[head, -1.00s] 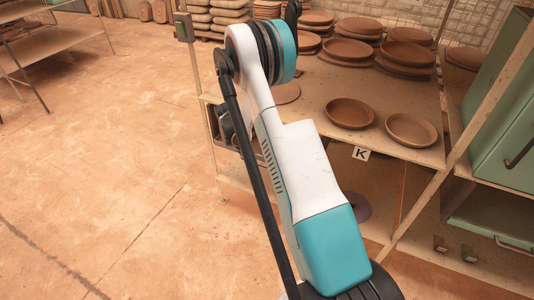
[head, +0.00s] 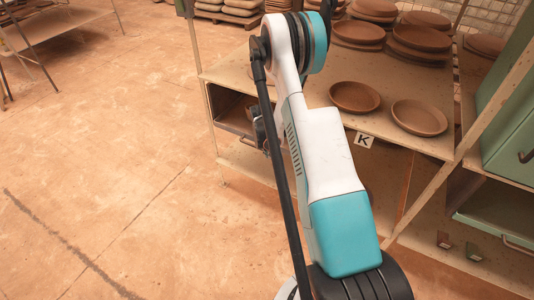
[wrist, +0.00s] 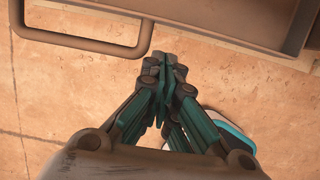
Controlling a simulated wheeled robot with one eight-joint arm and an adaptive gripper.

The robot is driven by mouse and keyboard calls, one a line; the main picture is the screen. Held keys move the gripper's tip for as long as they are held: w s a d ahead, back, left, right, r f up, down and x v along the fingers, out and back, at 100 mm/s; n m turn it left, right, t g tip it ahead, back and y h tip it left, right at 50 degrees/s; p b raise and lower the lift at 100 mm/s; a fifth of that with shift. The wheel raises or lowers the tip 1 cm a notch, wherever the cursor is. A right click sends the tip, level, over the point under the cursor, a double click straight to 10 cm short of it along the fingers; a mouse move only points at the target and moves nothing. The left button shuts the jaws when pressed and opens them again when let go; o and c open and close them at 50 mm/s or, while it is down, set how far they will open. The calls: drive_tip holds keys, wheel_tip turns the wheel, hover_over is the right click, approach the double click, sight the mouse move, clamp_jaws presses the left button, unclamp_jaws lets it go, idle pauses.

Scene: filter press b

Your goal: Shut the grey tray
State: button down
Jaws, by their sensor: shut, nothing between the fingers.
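The grey tray shows in the wrist view as a brown-grey front edge (wrist: 195,15) along the top, with part of its inside visible at the upper right. Its bar handle (wrist: 128,52) sticks out at the upper left. My gripper (wrist: 162,65) is shut and empty, its fingertips just below the tray edge in the picture and to the right of the handle. I cannot tell whether they touch the tray. In the head view a dark box-like compartment (head: 228,108) shows under the table's left end, and my arm hides most of what is beside it.
The table (head: 385,125) carries clay plates (head: 355,97) and stacks of them. A label K (head: 364,140) hangs on its front edge. A green cabinet (head: 510,135) stands at the right. The floor (head: 110,150) at the left is clear.

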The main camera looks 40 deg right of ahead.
drive_tip(key=shift+w+d+b, duration=0.15)
drive_tip(key=shift+w+d, duration=0.1)
drive_tip(key=shift+d, duration=0.3)
drive_tip(key=shift+w+d+b, duration=0.15)
drive_tip(key=shift+w+d, duration=0.05)
drive_tip(key=shift+d, duration=0.3)
